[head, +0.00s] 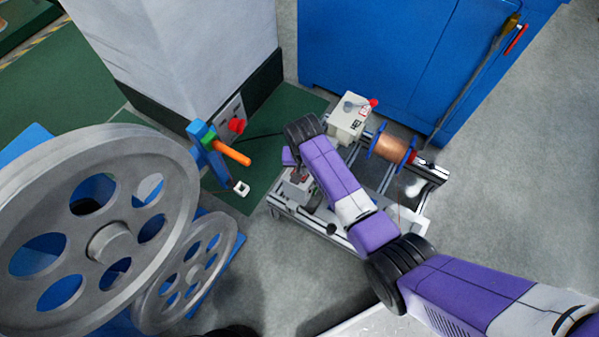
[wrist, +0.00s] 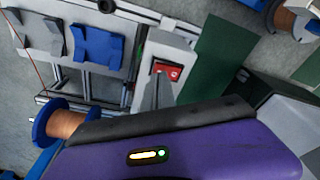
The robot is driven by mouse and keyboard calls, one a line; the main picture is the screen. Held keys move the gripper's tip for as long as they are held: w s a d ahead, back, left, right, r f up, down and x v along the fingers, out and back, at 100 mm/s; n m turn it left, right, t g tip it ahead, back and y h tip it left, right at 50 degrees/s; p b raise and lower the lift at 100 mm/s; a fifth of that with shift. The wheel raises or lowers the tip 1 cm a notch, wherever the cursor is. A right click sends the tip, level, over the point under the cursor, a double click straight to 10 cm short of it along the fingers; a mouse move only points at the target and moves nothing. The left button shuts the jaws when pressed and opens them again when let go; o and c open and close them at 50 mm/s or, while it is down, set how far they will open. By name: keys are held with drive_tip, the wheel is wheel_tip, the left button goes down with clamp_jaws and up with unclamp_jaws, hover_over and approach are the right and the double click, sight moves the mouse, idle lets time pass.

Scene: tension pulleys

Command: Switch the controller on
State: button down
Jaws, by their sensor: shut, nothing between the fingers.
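The controller looks to be the light grey box (wrist: 146,64) in the wrist view, with a red rocker switch (wrist: 173,70) on its face. A small grey box with a red patch (head: 299,184) on the near left of the wheeled frame in the head view seems to be the same one. My gripper (wrist: 160,78) is shut and empty. Its fingertips overlap the lower left edge of the switch in the wrist view; I cannot tell whether they touch it. In the head view my purple arm hides the fingers. The switch's position is not clear.
A copper wire spool (head: 391,148) and a white box with a red knob (head: 349,117) stand on the frame (head: 385,185). Large grey pulleys (head: 170,190) are at the left, near an orange-handled post (head: 232,152). A blue cabinet (head: 390,55) stands behind. Floor at right is clear.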

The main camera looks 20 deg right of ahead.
drive_tip(key=shift+f+b, duration=0.6)
drive_tip(key=shift+f, duration=0.25)
idle(0.7)
drive_tip(key=shift+r, duration=0.15)
wheel_tip(320, 180, up, 7)
drive_tip(key=p, duration=0.7)
idle(0.6)
